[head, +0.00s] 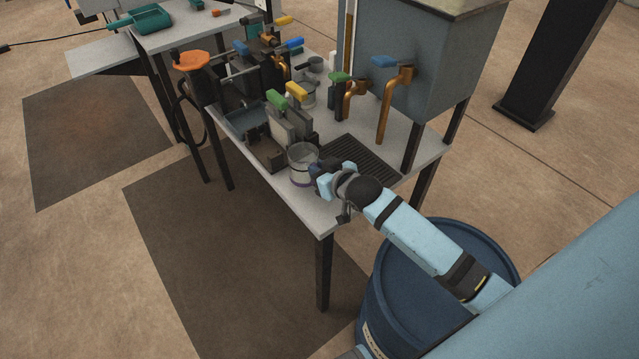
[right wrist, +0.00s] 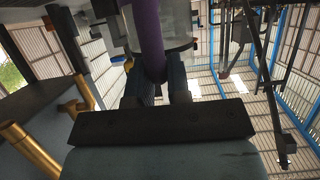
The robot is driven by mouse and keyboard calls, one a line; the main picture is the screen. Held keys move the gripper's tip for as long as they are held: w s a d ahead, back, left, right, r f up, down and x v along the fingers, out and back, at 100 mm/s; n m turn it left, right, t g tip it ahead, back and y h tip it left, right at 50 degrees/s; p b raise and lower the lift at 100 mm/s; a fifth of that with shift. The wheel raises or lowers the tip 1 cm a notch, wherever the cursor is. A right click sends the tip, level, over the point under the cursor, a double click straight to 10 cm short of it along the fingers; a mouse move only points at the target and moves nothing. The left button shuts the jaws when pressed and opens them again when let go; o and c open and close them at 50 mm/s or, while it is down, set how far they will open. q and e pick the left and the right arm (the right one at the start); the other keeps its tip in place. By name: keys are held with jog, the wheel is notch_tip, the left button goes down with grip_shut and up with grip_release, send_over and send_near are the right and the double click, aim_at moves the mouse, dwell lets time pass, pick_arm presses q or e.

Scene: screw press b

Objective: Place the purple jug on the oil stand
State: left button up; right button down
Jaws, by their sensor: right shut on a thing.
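The purple jug (head: 302,163) is a clear, pale vessel with a purple band low down, near the front left edge of the table. My right gripper (head: 318,179) is at its right side. In the right wrist view, the two dark fingers of my right gripper (right wrist: 160,88) are shut on the jug's purple handle (right wrist: 149,35), with the clear body behind. I cannot tell whether the jug touches the tabletop. I cannot make out for sure which thing is the oil stand; dark metal blocks (head: 266,154) stand just left of the jug. My left gripper is not in view.
A dark slatted grate (head: 362,158) lies right of the jug, below a blue-grey tank (head: 440,60) with brass taps. Green and yellow handles (head: 297,90) rise behind the jug. A blue barrel (head: 400,265) stands below my right arm. The table's front corner (head: 322,230) is bare.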

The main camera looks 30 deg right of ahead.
notch_tip(320, 180, down, 4)
jog(key=shift+f+b, duration=0.1)
jog(key=shift+b, duration=0.2)
jog(key=shift+f, duration=0.15)
jog(key=shift+f, duration=0.15)
jog(key=c, duration=1.1)
grip_release()
